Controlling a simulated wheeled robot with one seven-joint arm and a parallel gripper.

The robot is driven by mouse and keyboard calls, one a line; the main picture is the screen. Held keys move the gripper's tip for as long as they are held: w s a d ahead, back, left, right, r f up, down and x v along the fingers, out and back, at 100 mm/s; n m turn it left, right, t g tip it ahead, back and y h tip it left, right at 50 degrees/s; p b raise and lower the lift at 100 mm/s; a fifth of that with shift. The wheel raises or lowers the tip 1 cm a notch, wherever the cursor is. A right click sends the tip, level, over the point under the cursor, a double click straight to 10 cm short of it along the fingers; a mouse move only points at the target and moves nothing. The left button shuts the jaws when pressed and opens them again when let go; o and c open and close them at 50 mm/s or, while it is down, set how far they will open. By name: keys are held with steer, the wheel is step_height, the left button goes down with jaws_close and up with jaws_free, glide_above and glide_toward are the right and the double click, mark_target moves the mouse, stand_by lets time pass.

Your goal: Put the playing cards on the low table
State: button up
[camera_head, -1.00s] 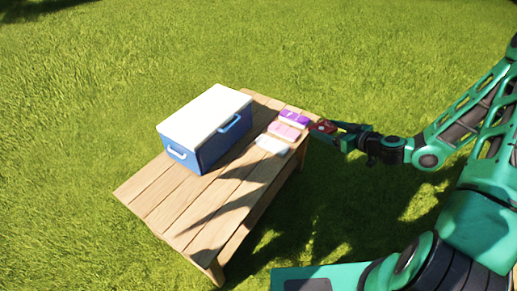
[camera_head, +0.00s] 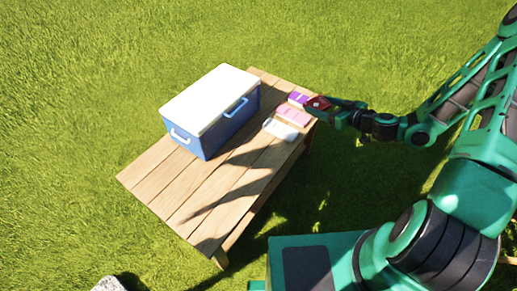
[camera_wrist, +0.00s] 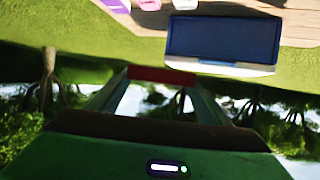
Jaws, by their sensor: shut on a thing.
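The low table (camera_head: 152,172) is a slatted wooden table on the grass. My gripper (camera_head: 322,104) is at the table's far right corner and is shut on a small dark red box (camera_head: 316,102), which I take to be the playing cards. In the head view the box overlaps the purple pack's right end; I cannot tell its height above the tabletop. In the wrist view the red box (camera_wrist: 163,75) spans between the fingertips, with the table (camera_wrist: 300,32) beyond it, upside down.
A blue cooler with a white lid (camera_head: 210,98) fills the table's far left part. A purple pack (camera_head: 298,98), a pink pack (camera_head: 293,116) and a white item (camera_head: 281,130) lie along the right edge. The near end is bare. A grey stone (camera_head: 108,284) lies on the grass.

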steer(key=s+a+f+n+g+y, duration=0.1)
steer(key=s+a+f, duration=0.35)
steer(key=a, duration=0.35)
steer(key=s+a+f+n+g+y, duration=0.1)
steer(key=s+a+f+n, duration=0.15)
steer(key=a+f, duration=0.45)
steer(key=s+a+f+n+g+y, duration=0.1)
steer(key=s+a+f, duration=0.25)
steer(key=a, duration=0.65)
glide_above(261, 151)
steer(key=s, duration=0.2)
step_height(261, 151, down, 7)
steer(key=shift+w+f+m, duration=0.15)
steer(key=shift+f, duration=0.8)
steer(key=shift+w+f+m, duration=0.1)
steer(key=shift+f, duration=0.8)
steer(key=o, duration=1.1)
steer(key=shift+f, duration=0.1)
